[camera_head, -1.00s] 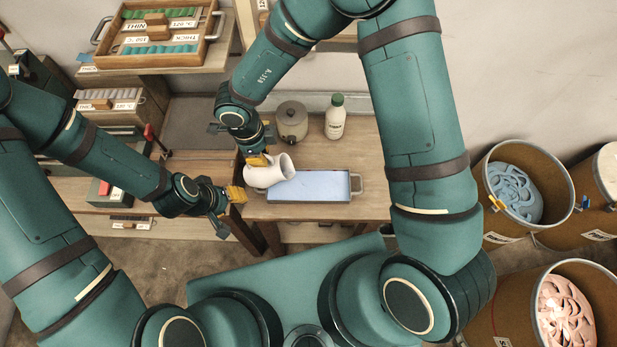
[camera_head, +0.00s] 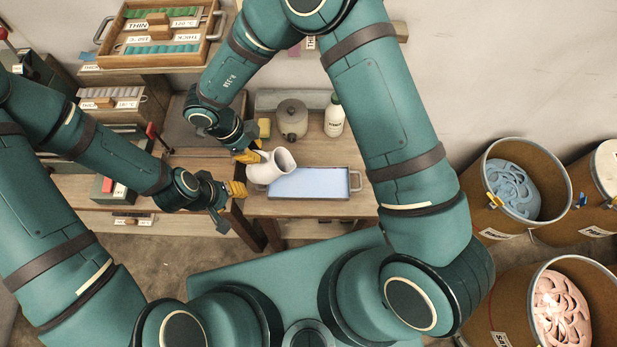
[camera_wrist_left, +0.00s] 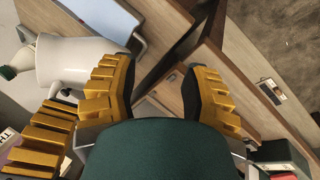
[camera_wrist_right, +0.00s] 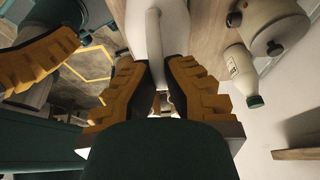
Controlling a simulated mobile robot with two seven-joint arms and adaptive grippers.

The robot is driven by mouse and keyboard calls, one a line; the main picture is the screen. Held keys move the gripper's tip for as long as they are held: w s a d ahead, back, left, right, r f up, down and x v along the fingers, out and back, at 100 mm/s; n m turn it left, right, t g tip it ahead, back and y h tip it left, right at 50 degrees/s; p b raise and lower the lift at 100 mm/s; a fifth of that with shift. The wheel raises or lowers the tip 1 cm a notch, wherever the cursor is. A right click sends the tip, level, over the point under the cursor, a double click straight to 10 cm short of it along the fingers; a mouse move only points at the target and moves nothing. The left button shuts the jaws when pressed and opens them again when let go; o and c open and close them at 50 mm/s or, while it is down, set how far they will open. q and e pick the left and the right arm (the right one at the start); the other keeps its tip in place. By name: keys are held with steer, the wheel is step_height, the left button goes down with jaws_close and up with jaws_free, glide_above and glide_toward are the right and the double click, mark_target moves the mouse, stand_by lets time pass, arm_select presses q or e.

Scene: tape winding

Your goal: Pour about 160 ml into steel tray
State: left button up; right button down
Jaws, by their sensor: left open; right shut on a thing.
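A white jug (camera_head: 268,169) is over the left end of the steel tray (camera_head: 357,190), its mouth facing up and to the right. The tray holds a pale blue layer; no stream of liquid is visible. My right gripper (camera_head: 248,155) is shut on the jug's handle (camera_wrist_right: 154,40), seen between its fingers in the right wrist view. The jug (camera_wrist_left: 75,62) and part of the tray (camera_wrist_left: 120,18) also show in the left wrist view. My left gripper (camera_head: 234,190) is open and empty, left of the jug and apart from it.
Drums (camera_head: 515,185) stand at the right. A wooden sample tray (camera_head: 160,35) sits on the upper left shelf.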

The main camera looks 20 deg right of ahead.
steer(key=shift+a, duration=0.1)
stand_by(0.5)
steer(key=shift+w+a+f+g+h, duration=0.15)
steer(key=shift+a+h, duration=0.3)
steer(key=shift+h, duration=0.15)
steer(key=shift+w+a+f+g+h, duration=0.1)
steer(key=shift+a+g+h, duration=0.05)
steer(key=shift+a+h, duration=0.4)
steer(key=w+a+f+g+h+b, duration=0.2)
steer(key=a+f+h+b, duration=0.2)
steer(key=a+h, duration=0.2)
steer(key=shift+f+h, duration=0.2)
steer(key=shift+h, duration=0.15)
steer(key=shift+w, duration=0.1)
